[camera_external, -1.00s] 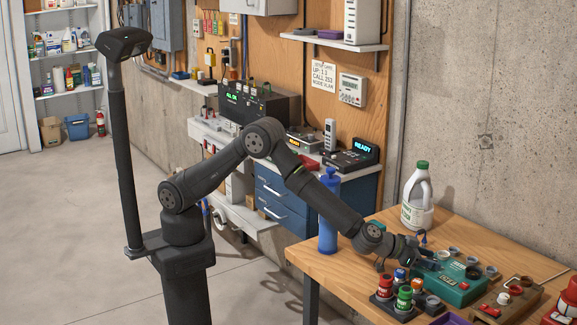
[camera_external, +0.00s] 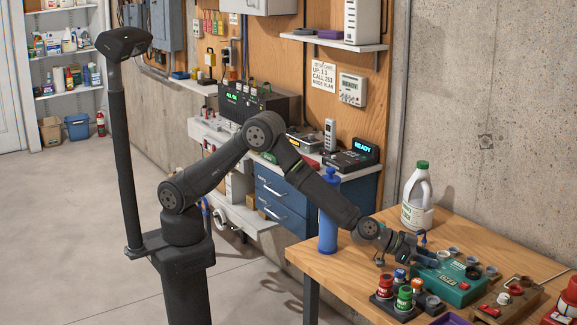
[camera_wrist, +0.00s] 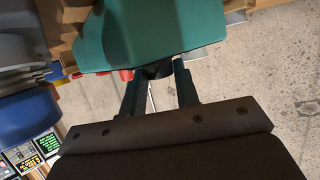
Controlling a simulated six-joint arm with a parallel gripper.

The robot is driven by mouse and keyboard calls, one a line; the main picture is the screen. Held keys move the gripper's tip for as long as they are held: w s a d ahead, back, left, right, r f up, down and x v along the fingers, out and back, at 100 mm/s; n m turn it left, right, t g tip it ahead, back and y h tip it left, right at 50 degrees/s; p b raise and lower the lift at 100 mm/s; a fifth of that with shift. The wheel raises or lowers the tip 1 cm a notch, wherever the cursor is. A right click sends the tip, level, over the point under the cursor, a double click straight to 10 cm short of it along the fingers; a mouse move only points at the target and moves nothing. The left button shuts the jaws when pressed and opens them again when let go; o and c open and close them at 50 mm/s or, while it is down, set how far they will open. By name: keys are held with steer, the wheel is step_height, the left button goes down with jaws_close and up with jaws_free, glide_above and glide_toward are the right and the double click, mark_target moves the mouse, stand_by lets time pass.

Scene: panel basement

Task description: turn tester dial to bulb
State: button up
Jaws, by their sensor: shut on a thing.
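The green tester box (camera_external: 458,289) lies on the wooden bench, with round parts along its top. My gripper (camera_external: 428,260) is at the tester's left end. In the wrist view the tester's green face (camera_wrist: 150,35) fills the top, and my gripper (camera_wrist: 160,77) has its two dark fingers closed on a small dark knob (camera_wrist: 158,70) at the tester's edge, apparently the dial. The fingers stand apart by the knob's width. The dial's markings and pointer are hidden, so its setting cannot be read.
Red, green and blue-capped bottles (camera_external: 404,297) stand close in front of my gripper. A white jug (camera_external: 417,203) stands behind, and a blue bottle (camera_external: 328,212) is beside my forearm. A brown tray (camera_external: 507,299) lies right of the tester. The bench's left part (camera_external: 335,265) is clear.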

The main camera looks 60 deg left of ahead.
steer(key=shift+r+m+g+h, duration=0.15)
steer(key=shift+m+g+h, duration=0.15)
steer(key=o, duration=1)
steer(key=shift+c, duration=0.2)
steer(key=v, duration=1.7)
steer(key=shift+s+a, duration=0.1)
